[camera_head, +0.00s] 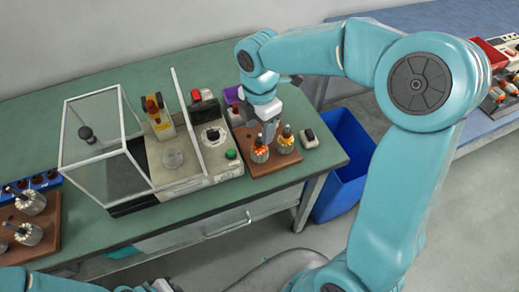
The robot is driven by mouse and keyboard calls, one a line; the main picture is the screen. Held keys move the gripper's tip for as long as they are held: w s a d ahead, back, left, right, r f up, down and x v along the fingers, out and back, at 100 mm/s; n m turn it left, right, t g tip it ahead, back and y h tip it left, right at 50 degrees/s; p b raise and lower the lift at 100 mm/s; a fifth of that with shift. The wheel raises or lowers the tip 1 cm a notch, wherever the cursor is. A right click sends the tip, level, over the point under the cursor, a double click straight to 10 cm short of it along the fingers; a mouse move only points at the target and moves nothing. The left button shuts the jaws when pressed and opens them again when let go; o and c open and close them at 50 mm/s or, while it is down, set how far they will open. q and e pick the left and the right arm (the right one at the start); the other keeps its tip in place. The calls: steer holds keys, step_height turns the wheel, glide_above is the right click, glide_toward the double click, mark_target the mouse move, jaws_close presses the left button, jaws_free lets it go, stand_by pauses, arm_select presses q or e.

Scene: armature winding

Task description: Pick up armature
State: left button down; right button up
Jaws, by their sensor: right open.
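My right gripper (267,132) points down over a brown wooden board (262,170) on the green table. It is open, with its fingertips close above and beside an armature (259,153) with orange-red windings, which stands upright on the board. I cannot tell whether the fingers touch it. A second wound armature (286,143) stands upright just to the right. At the far left, silver armatures (33,201) stand on another brown board (48,243). My left arm shows only at the bottom left edge, and its jaws cannot be made out.
A winding machine (190,165) with a clear guard (92,130) stands left of the board. A small switch box (309,138) lies right of it. A blue bin (345,165) stands on the floor beside the table. A blue bench (440,20) with parts is at the back right.

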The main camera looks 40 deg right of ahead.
mark_target(260, 135)
steer(key=shift+f, duration=2.15)
jaws_close()
steer(key=shift+r, duration=0.1)
